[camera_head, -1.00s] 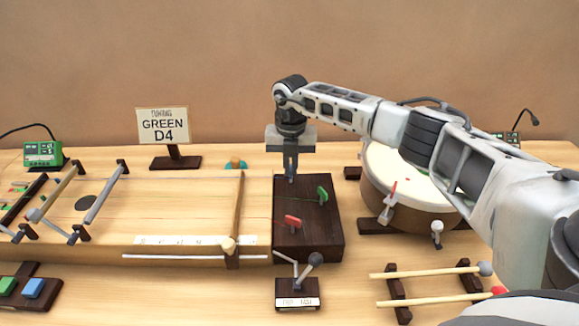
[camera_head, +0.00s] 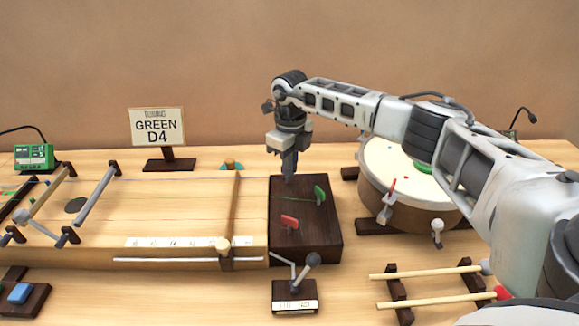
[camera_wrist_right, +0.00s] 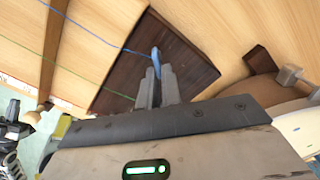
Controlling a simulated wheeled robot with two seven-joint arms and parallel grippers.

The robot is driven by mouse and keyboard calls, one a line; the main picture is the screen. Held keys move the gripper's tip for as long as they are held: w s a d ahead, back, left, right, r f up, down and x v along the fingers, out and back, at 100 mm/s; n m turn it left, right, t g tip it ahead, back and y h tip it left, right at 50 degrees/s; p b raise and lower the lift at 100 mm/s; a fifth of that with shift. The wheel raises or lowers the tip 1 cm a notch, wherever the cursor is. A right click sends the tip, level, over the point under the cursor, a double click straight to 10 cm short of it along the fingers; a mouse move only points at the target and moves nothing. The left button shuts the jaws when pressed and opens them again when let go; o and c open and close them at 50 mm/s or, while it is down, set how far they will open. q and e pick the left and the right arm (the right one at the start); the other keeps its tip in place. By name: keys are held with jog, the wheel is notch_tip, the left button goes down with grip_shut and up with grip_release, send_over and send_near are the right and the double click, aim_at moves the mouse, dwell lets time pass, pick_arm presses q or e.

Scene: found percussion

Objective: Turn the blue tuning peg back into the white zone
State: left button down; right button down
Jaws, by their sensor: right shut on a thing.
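The blue tuning peg (camera_wrist_right: 156,58) shows between my right gripper's fingertips in the right wrist view. It stands on the dark wooden peg block (camera_head: 322,236), and a blue string runs to it. My right gripper (camera_head: 289,177) points down at the back of the block and is shut on the blue peg. In the head view the gripper hides the peg. A green peg (camera_head: 319,194) and a red peg (camera_head: 290,221) stand on the same block, clear of the gripper. I cannot make out the white zone. My left gripper is not in view.
A drum (camera_head: 370,185) stands close to the right of the block. A small lever stand (camera_head: 294,297) is in front of it. The stringed soundboard (camera_head: 180,215) adjoins its left side. A sign (camera_head: 157,127) reading GREEN D4 stands at the back left. Mallets on a rack (camera_head: 425,298) lie front right.

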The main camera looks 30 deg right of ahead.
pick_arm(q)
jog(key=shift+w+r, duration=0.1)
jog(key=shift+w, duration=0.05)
pick_arm(e)
jog(key=shift+w+d+n, duration=0.1)
jog(key=shift+d+n, duration=0.05)
jog(key=shift+n, duration=0.95)
jog(key=shift+r, duration=0.1)
jog(key=c, duration=1.6)
grip_release()
pick_arm(q)
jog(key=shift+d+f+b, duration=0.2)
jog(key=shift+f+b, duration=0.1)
jog(key=shift+b, duration=0.45)
pick_arm(e)
notch_tip(320, 180, up, 16)
jog(key=shift+f, duration=0.1)
